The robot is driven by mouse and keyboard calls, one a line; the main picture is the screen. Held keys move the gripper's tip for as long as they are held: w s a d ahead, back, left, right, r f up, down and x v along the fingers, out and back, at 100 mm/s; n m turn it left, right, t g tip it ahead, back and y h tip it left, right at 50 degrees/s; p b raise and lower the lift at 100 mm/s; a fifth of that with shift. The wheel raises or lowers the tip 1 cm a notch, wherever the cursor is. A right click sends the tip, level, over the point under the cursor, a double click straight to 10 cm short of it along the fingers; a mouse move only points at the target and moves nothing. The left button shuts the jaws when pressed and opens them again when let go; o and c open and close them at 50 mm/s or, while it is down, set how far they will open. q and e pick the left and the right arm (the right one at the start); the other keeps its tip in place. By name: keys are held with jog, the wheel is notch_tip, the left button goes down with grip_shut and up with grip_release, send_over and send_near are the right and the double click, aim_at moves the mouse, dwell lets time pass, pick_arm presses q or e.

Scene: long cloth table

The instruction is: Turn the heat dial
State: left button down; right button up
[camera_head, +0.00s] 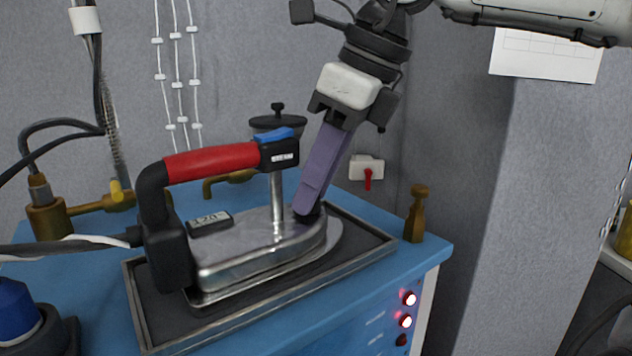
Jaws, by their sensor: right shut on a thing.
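A steam iron with a red handle (212,161) and a silver body (262,255) rests on a dark, framed tray (152,322). A small display (210,223) on the iron appears to read about 120. My right gripper (308,207) comes down from the upper right, its purple fingers tilted, with the tips at the top of the iron's front end. It is shut on a small dark part there, apparently the heat dial (315,213); the fingers mostly hide it. My left gripper is not in view.
The tray sits on a blue cabinet (432,252) with lit red buttons (410,299). A brass fitting (415,215) stands at its back right corner. Brass pipework (48,212) and a cable (70,248) are at the left. A grey wall is close behind.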

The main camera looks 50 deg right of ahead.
jog(key=o, duration=1.1)
jog(key=shift+c, duration=0.2)
jog(key=p+v, duration=0.1)
jog(key=v, duration=0.9)
jog(key=shift+r+p, duration=0.25)
jog(key=shift+p, duration=0.05)
